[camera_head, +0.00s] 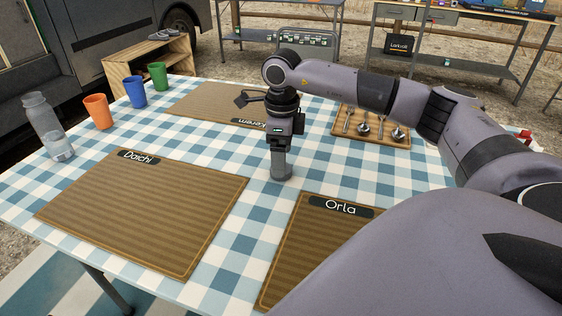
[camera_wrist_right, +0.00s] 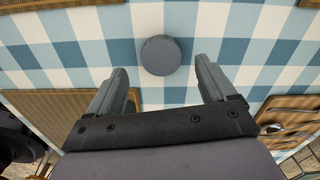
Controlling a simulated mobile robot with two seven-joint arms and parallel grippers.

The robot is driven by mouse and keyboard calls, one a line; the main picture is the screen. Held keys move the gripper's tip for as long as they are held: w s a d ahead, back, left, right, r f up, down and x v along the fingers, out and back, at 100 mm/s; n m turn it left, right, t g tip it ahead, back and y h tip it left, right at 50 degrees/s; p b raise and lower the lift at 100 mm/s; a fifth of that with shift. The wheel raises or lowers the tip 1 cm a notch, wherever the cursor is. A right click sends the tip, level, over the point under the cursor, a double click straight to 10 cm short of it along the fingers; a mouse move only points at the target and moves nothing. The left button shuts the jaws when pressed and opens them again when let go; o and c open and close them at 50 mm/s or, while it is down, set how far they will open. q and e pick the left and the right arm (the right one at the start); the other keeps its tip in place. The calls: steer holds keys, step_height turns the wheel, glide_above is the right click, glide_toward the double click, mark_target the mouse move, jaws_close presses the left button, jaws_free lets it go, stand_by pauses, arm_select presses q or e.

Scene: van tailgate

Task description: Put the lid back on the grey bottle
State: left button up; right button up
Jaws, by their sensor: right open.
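The grey, see-through bottle (camera_head: 43,120) stands at the left edge of the table in the head view. Its mouth is too small to make out clearly. A round dark grey lid (camera_wrist_right: 160,55) lies flat on the checked cloth in the right wrist view. My right gripper (camera_head: 281,172) points down over the middle of the table, far to the right of the bottle. In the wrist view its fingers (camera_wrist_right: 161,75) are apart and empty, with the lid centred just beyond the fingertips. In the head view the gripper hides most or all of the lid. My left gripper is out of view.
Orange (camera_head: 97,111), blue (camera_head: 135,92) and green (camera_head: 157,76) cups stand in a row behind the bottle. Placemats named Daichi (camera_head: 150,210), Orla (camera_head: 320,240) and Kerem (camera_head: 220,105) surround the gripper. A wooden tray (camera_head: 342,130) with spoons lies at the right.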

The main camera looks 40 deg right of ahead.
steer(key=shift+d+f, duration=0.15)
steer(key=shift+f, duration=1.4)
steer(key=c, duration=1.1)
steer(key=shift+r, duration=0.55)
step_height(320, 180, up, 19)
steer(key=p, duration=0.3)
steer(key=shift+p, duration=0.35)
